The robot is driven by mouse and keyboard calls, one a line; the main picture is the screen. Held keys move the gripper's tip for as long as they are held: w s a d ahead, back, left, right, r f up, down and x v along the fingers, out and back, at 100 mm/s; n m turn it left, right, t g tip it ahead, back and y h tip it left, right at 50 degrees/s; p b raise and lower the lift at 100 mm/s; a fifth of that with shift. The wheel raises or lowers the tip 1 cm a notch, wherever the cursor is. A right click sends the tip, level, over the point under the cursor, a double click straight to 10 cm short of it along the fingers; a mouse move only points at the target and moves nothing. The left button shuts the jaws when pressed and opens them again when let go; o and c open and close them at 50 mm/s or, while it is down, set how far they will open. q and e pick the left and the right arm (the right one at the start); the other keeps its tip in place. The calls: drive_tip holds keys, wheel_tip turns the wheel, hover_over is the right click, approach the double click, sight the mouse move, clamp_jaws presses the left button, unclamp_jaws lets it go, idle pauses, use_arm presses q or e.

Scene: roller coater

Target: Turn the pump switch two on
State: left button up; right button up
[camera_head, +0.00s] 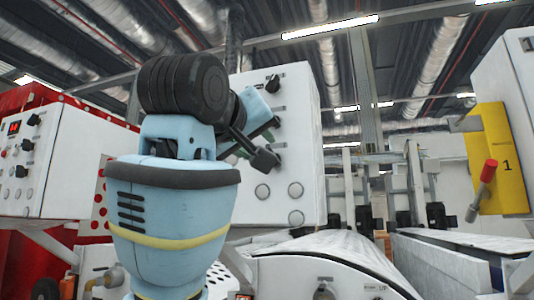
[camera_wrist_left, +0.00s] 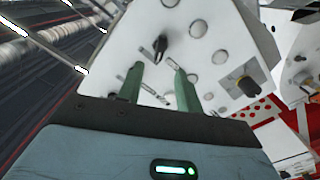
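A white control panel (camera_head: 305,160) stands behind my left arm in the head view, with a black rotary switch (camera_head: 273,83) near its top and several round buttons low down. In the left wrist view, my left gripper (camera_wrist_left: 158,72) has two green fingers standing apart, with nothing between them. A black rotary switch (camera_wrist_left: 160,45) shows just beyond the fingertips, apart from them. I cannot read which is pump switch two. My left arm hides much of the panel in the head view. My right gripper is not in view.
A second white control box (camera_head: 60,160) with black knobs stands at the left against red machinery. A large white roller (camera_head: 330,255) lies below the panel.

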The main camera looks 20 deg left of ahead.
use_arm(q)
drive_tip(key=w, duration=0.7)
drive_tip(key=shift+d, duration=0.15)
clamp_jaws()
